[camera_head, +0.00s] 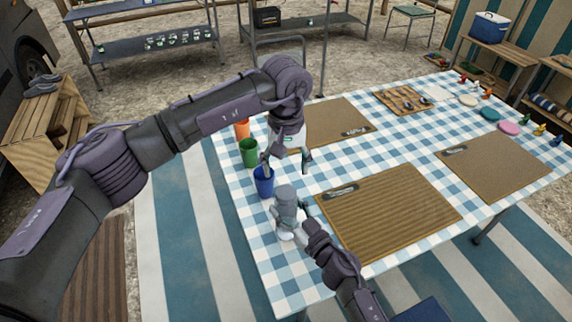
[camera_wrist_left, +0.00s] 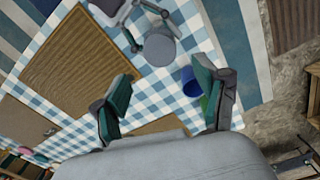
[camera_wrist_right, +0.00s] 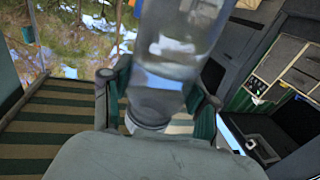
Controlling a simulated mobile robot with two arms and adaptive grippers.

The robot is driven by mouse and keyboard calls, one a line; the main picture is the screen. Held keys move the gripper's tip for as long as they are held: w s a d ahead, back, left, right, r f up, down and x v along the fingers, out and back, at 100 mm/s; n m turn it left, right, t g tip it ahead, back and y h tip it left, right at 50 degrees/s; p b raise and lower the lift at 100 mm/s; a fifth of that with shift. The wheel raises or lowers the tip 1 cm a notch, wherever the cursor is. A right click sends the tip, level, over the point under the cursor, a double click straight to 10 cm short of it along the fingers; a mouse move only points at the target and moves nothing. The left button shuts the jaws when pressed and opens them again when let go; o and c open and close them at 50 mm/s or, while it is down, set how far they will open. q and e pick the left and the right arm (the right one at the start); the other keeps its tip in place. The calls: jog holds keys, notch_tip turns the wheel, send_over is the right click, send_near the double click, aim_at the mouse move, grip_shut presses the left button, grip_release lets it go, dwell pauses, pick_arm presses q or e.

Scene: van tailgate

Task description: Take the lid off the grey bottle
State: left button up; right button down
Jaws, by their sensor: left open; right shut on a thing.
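The grey bottle (camera_head: 285,196) is at the near left part of the checked table in the head view. My right gripper (camera_head: 291,222) is shut on it from the near side. In the right wrist view its clear body (camera_wrist_right: 180,40) rises between the fingers, with a darker grey part lower down. In the left wrist view its round grey top (camera_wrist_left: 160,48) faces the camera; I cannot tell the lid's edge from the body. My left gripper (camera_head: 286,166) is open and empty, a little beyond and above the bottle. Its spread fingers (camera_wrist_left: 165,98) are apart from the bottle.
Blue (camera_head: 263,183), green (camera_head: 249,153) and orange (camera_head: 242,128) cups stand along the table's left edge, close to my left gripper. A brown mat (camera_head: 385,215) lies right of the bottle, with other mats beyond. Small items stand at the far right.

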aim_at(286, 192)
pick_arm(q)
jog(key=shift+f+m, duration=0.25)
jog(key=shift+m, duration=0.25)
notch_tip(286, 192, down, 8)
jog(key=shift+r, duration=0.2)
